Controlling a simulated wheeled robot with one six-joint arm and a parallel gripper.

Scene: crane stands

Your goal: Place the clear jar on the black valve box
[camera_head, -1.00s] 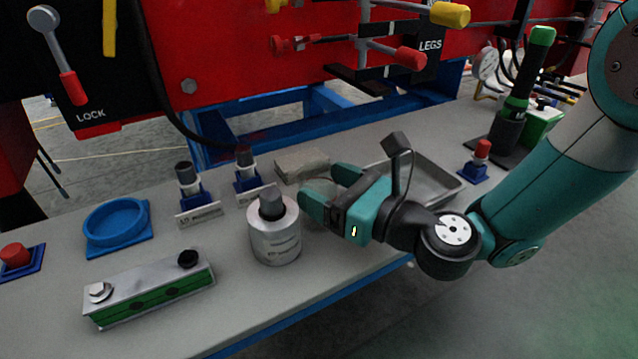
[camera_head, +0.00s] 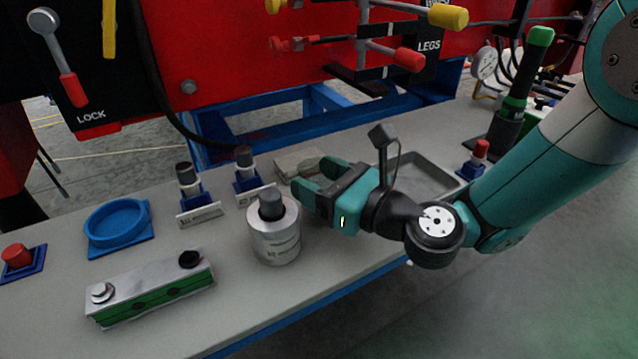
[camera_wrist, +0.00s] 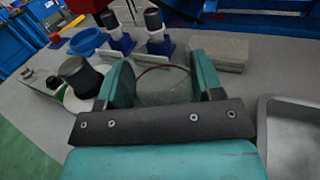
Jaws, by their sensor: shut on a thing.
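The clear jar (camera_wrist: 163,82) is see-through, with a thin reddish line across its upper part, and sits between my two green fingers in the wrist view. My gripper (camera_wrist: 162,84) is shut on it. In the head view my gripper (camera_head: 315,180) is over the grey bench, just right of the silver cylinder, and the jar is faint and mostly hidden by the fingers. I cannot tell whether the jar's base touches the bench. I cannot clearly pick out a black valve box in either view.
The silver cylinder (camera_head: 274,236) with a dark cap stands close left of my gripper. A stone-like block (camera_head: 297,161) lies behind it, and a metal tray (camera_head: 436,171) to its right. A blue ring holder (camera_head: 116,222) and a silver-green block (camera_head: 150,290) are at the left.

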